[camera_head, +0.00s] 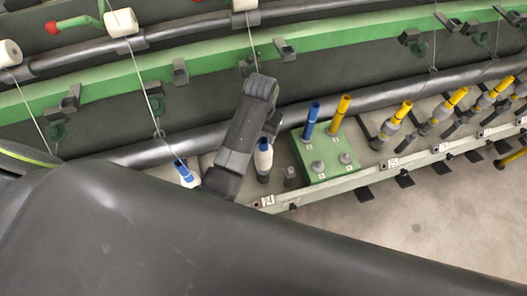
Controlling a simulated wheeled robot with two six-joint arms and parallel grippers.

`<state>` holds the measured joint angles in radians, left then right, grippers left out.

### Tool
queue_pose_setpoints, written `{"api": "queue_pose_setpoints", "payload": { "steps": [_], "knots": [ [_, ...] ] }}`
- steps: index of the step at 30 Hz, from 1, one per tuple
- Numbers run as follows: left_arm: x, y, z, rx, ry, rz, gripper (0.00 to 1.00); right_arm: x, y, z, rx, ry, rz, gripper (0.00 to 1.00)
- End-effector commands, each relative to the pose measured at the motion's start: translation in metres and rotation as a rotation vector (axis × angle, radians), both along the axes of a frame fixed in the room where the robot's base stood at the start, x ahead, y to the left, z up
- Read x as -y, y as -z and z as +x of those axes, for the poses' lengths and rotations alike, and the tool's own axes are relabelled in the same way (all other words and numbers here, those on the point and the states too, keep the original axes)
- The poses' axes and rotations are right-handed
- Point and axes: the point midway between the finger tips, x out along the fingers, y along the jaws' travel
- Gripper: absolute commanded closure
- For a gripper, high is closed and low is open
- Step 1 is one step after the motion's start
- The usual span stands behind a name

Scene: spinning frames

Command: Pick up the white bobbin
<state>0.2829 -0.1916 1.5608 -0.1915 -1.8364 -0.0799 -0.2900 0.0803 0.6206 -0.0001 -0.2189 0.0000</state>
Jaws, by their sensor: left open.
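A white bobbin (263,158) with a blue top stands upright on the rail, just left of the green box. Another white bobbin (186,176) with a blue tube sits further left, tilted, with a thread running up from it. My left gripper (252,122), dark grey, is open beside the upright bobbin, on its left and upper side. Its fingertips are hard to make out, and I cannot tell whether they touch the bobbin. My own dark arm covers the lower left. My right gripper is not in view.
A green box (322,159) holds a blue tube (311,119) and a yellow tube (340,115). Several yellow tubes on spindles line the rail to the right. White spools (120,22) hang above with threads. Open floor (440,215) lies at lower right.

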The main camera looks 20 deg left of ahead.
Motion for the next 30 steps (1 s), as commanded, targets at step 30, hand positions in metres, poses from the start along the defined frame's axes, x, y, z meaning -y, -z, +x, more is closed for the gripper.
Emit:
{"api": "queue_pose_setpoints", "payload": {
  "steps": [30],
  "knots": [
    [0.006, 0.052, -0.005, 0.002, -0.002, -0.001, 0.78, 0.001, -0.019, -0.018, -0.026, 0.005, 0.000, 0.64]
  ]
}}
